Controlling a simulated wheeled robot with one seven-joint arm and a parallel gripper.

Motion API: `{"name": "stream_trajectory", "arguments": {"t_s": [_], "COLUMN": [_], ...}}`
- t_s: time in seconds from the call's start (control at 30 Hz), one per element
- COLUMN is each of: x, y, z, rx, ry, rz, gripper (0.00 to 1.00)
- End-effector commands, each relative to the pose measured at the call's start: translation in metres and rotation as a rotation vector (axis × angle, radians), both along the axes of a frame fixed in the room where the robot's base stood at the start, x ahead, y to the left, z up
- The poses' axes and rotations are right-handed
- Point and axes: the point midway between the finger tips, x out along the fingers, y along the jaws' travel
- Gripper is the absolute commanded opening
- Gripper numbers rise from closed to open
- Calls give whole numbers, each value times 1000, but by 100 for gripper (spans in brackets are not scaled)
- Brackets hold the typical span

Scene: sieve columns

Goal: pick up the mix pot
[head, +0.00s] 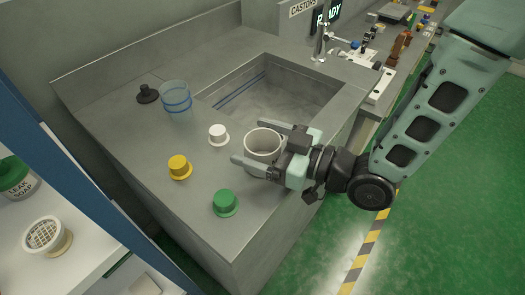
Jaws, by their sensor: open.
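The mix pot looks to be the white, round, open-topped pot (262,146) standing upright on the grey counter, near its front right edge. My gripper (260,142) comes in from the right and is open. Its two fingers lie on either side of the pot, one behind it and one in front. I cannot tell whether either finger touches the pot. The pot's right side is partly hidden by my gripper.
A white cap (218,134), a yellow cap (180,167) and a green cap (225,203) stand left of the pot. A clear cup (175,98) and a black stopper (147,93) are further back. A sunken basin (280,95) lies behind the pot.

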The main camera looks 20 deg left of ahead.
Motion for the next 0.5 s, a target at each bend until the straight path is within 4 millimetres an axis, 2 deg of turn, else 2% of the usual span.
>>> {"name": "stream_trajectory", "arguments": {"t_s": [0.1, 0.33, 0.37, 0.5], "x": [2, 2, 2, 2], "y": [10, 12, 12, 12], "z": [0, -1, -1, -1], "rx": [0, -1, -1, -1], "ry": [0, 1, 1, 1], "rz": [1, 0, 0, 0], "gripper": [84, 84, 82, 43]}}
